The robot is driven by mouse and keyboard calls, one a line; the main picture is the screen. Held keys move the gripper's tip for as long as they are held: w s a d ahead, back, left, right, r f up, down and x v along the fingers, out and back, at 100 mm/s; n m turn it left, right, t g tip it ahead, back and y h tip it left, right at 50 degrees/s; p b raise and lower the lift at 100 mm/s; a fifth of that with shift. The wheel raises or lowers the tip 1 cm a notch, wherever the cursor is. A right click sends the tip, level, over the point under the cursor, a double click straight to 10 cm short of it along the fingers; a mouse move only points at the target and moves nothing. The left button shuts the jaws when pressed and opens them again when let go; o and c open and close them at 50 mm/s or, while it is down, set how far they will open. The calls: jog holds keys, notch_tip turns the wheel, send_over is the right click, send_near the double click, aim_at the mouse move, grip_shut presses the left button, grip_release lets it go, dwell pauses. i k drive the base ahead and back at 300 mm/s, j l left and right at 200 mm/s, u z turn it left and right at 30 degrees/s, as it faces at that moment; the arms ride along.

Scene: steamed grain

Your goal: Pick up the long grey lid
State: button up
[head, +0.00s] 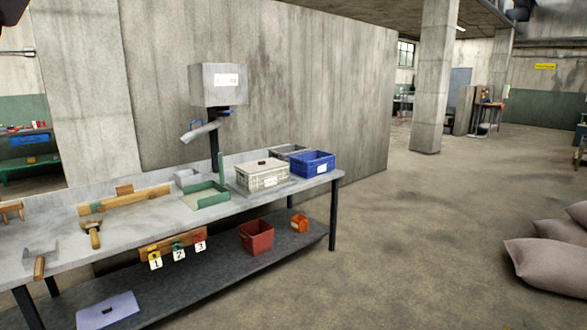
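A flat pale grey-lavender panel (108,310) with a small dark handle or slot in its middle lies on the low shelf, at the bottom left of the head view. It looks like a lid, but I cannot be sure it is the long grey one. A whitish crate (262,182) on the bench has a light lid (262,166) with a dark handle on top. My gripper is not recognisable in the head view; only a dark shape shows in the top left corner.
The bench (140,220) also holds a blue crate (312,164), a green tray (207,197), a wooden-handled brush (94,236) and a scraper (39,265). A red bin (257,237) and orange bin (299,223) stand on the shelf (180,288). Sacks (545,265) lie right; floor between is clear.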

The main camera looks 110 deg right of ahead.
aim_at(251, 168)
jog(key=z, duration=3.65)
jog(key=i+l+u, duration=0.15)
jog(key=i, duration=0.35)
jog(key=i+l+u, duration=0.1)
jog(key=i, duration=0.4)
jog(key=i+l+u, duration=0.15)
jog(key=i, duration=0.3)
jog(key=i+l+u, duration=0.1)
jog(key=i+l, duration=0.2)
jog(key=i, duration=0.2)
jog(key=i+l+u, duration=0.15)
jog(key=i+l, duration=0.15)
jog(key=i, duration=0.15)
